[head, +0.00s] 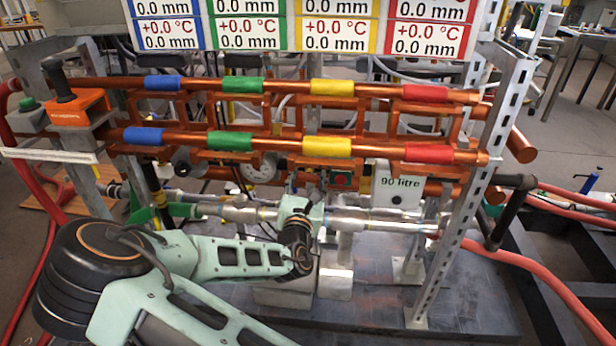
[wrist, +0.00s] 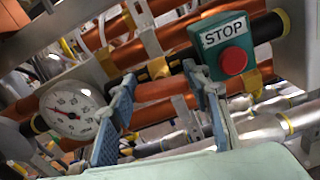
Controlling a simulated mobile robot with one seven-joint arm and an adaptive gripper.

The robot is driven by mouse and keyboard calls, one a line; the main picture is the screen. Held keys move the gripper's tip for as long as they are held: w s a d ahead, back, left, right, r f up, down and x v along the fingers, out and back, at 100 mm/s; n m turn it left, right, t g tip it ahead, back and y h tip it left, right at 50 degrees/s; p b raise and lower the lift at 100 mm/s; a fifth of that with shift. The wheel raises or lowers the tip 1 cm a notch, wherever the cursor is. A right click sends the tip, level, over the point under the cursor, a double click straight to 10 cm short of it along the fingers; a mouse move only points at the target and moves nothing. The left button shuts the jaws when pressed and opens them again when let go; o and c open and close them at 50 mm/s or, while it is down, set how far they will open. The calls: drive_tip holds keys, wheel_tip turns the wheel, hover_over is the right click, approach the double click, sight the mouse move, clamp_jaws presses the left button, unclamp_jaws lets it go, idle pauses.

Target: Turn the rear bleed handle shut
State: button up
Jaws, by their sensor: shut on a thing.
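In the wrist view my gripper (wrist: 162,82) has its two blue-padded fingers on either side of an orange-red cylindrical piece (wrist: 160,89). The piece spans the gap between the fingertips, and the jaws are shut on it. I cannot tell whether this is the rear bleed handle, as its ends are hidden behind the fingers. In the head view my pale green arm reaches in from the lower left to the pipes under the copper rails. Its wrist hides the fingertips and whatever they hold.
A green box with a red STOP button (wrist: 233,61) is close to the right finger. A round white dial gauge (wrist: 70,110) is left of the left finger. Copper rails with coloured bands (head: 330,146) run above my arm. A "90 litre" plate (head: 398,188) hangs to the right.

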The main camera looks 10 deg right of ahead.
drive_tip(key=m, duration=0.4)
drive_tip(key=shift+f+p, duration=0.1)
drive_tip(key=shift+p, duration=0.3)
drive_tip(key=m, duration=0.4)
drive_tip(key=shift+s+d+f+m, duration=0.1)
drive_tip(key=shift+m, duration=0.2)
drive_tip(key=m, duration=0.3)
drive_tip(key=shift+f, duration=0.1)
drive_tip(key=shift+m, duration=2.1)
drive_tip(key=shift+f, duration=0.1)
drive_tip(key=o, duration=0.9)
